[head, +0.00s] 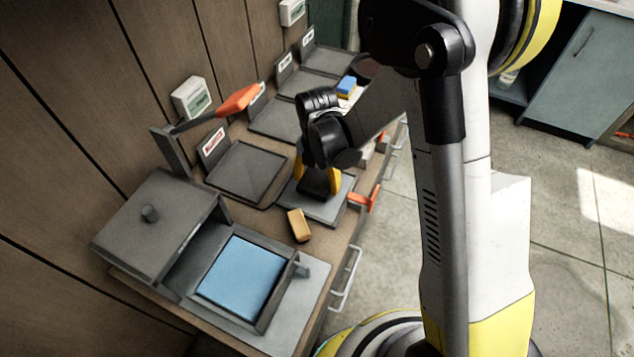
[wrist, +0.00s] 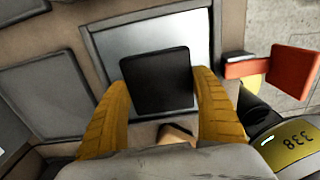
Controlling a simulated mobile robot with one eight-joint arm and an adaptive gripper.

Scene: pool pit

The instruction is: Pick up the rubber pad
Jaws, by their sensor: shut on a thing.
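The rubber pad (wrist: 158,82) is a black square block with rounded corners. In the wrist view it sits between the two yellow fingers of my gripper (wrist: 163,72), which are shut on its left and right sides. In the head view the pad (head: 317,184) shows dark between the yellow fingers of my gripper (head: 320,178), over a grey tray (head: 328,210) on the bench. The same tray shows in the wrist view (wrist: 118,48) behind the pad. I cannot tell whether the pad touches the tray.
A tan block (head: 299,226) lies on the bench in front of the tray. At the near end stands a grey box with a blue panel (head: 242,277) and an orange-handled lever (head: 238,100). Dark trays (head: 249,170) line the wall side. An orange clamp-like part (head: 366,197) sits at the bench edge.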

